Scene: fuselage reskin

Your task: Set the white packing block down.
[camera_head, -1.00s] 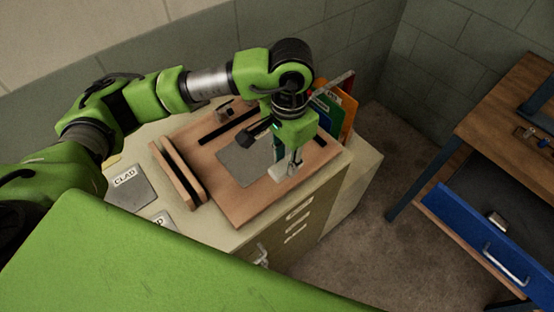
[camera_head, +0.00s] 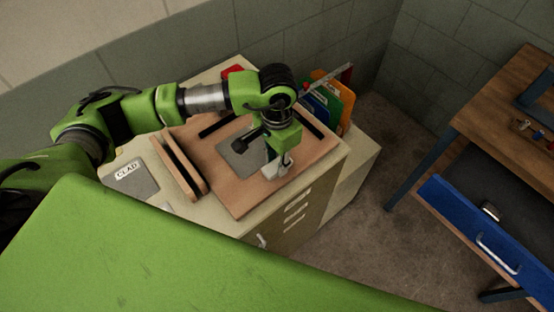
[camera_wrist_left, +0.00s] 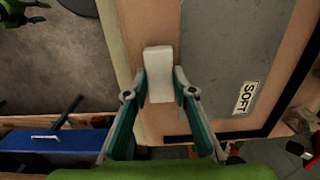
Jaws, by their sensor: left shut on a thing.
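The white packing block (camera_wrist_left: 158,68) is between the fingers of my left gripper (camera_wrist_left: 160,88) in the left wrist view. The fingers are shut on its two long sides. In the head view the left gripper (camera_head: 276,170) points down at the right part of the brown board (camera_head: 237,207), and the block (camera_head: 270,172) shows low beside the fingers. The block is at or just above the board; I cannot tell if it touches. A grey sheet (camera_wrist_left: 222,50) marked SOFT lies on the board beside the block.
Two wooden strips (camera_head: 178,168) stand at the board's left. A grey CLAD sheet (camera_head: 133,179) lies on the cabinet top. Coloured folders (camera_head: 328,100) stand behind the board. A wooden bench (camera_head: 505,110) with an open blue drawer (camera_head: 470,222) is at the right.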

